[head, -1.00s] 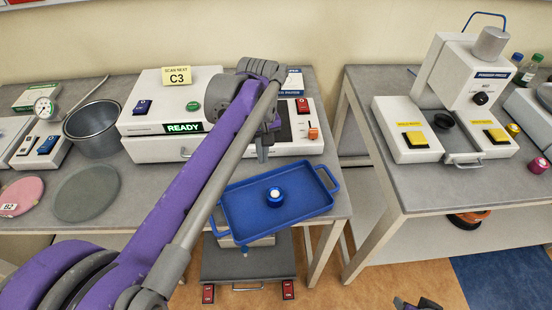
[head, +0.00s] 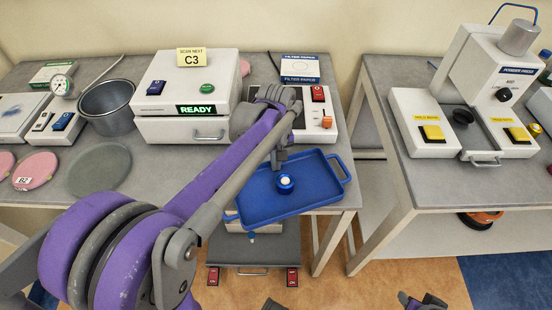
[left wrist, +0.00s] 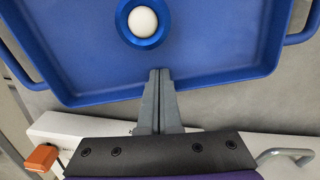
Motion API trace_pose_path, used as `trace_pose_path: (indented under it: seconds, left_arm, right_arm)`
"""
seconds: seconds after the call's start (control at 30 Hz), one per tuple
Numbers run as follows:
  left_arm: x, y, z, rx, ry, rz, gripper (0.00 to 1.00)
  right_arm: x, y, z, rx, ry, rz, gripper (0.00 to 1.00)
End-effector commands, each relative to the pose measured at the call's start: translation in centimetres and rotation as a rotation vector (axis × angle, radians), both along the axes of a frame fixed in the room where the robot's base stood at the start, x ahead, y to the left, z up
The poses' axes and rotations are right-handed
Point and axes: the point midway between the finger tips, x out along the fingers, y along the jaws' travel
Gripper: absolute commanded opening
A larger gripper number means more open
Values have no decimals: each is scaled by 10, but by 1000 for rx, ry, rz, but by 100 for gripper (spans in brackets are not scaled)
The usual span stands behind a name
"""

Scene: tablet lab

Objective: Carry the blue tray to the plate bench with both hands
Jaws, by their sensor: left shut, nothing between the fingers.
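The blue tray (head: 262,209) lies at the front edge of the left bench, with a loop handle at each end and its front left part over the edge. On it stands a round blue piece with a white top (head: 285,183), also seen in the left wrist view (left wrist: 143,22). My left gripper (head: 279,162) is over the tray's back side, near the round piece. In the left wrist view the fingers (left wrist: 160,72) are together and empty, their tips overlapping the tray's rim. Neither handle is held. I cannot tell whether the fingers touch the tray.
The left bench (head: 222,163) holds a white READY machine (head: 185,85), a metal pot (head: 108,105) and flat discs. Across a gap, the right bench (head: 400,185) carries a powder press (head: 492,85). A grey low platform with red corner pieces (head: 255,250) is below the tray.

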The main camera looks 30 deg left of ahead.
Motion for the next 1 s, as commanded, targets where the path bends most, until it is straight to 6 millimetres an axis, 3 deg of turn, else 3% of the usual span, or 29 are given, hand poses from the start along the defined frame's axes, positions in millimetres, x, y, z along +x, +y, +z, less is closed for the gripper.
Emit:
trace_pose_path:
  seconds: [0.23, 0.53, 1.0]
  left_arm:
    - [4, 4, 0, 0, 0, 1, 0]
    - [35, 36, 1, 1, -1, 1, 0]
    - [37, 38, 3, 0, 0, 0, 0]
  right_arm:
    - [0, 0, 0, 0, 0, 0, 44]
    - [0, 0, -1, 0, 0, 0, 44]
    - [0, 0, 1, 0, -1, 0, 44]
